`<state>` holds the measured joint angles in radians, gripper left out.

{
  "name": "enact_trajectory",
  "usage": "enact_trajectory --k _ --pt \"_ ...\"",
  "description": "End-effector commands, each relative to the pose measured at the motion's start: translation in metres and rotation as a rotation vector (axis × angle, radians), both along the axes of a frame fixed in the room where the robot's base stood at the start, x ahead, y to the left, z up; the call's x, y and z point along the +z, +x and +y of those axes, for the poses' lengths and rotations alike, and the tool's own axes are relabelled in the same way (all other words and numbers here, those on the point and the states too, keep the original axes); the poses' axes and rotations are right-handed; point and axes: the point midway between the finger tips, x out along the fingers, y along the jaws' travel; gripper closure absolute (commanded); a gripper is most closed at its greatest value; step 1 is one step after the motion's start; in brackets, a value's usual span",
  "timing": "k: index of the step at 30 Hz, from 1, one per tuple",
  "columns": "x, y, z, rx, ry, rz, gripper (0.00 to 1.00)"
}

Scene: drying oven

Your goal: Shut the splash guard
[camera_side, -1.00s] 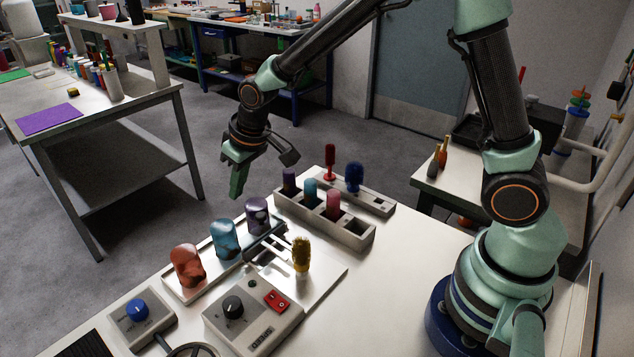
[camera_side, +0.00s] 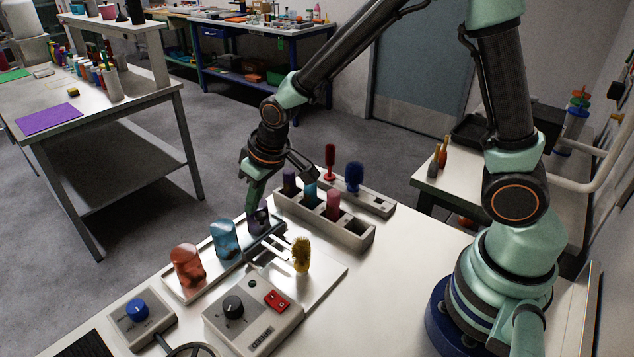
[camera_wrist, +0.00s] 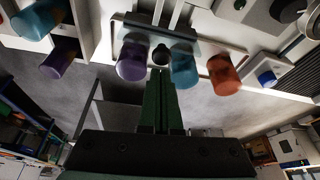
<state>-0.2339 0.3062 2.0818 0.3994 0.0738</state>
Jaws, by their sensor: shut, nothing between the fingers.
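What looks like the splash guard is a grey-blue, partly see-through panel (camera_side: 266,243) by two pale rails, beside the row of cups. It also shows at the top of the wrist view (camera_wrist: 150,27), with a dark round knob (camera_wrist: 160,52) at its edge. Its exact position along the rails is hard to tell. My gripper (camera_side: 250,208) is shut and empty, pointing down close to the purple cup (camera_side: 260,218). In the wrist view its fingertips (camera_wrist: 160,76) are just below the knob; I cannot tell whether they touch it.
A teal cup (camera_side: 225,240) and an orange cup (camera_side: 187,265) stand in the same tray. A yellow brush (camera_side: 301,255) stands right of the rails. A grey divided rack (camera_side: 355,238) holds several items behind. A control box (camera_side: 250,318) is in front.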

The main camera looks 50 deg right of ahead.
Motion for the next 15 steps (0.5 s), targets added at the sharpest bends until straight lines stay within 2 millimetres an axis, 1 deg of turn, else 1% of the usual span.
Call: enact_trajectory --k 9,12,15 --pt "0.000 -0.042 0.000 0.004 0.008 0.003 1.00" --pt "0.000 -0.049 0.000 0.004 0.009 0.003 1.00" --pt "0.000 -0.052 0.000 0.004 0.010 0.004 1.00"
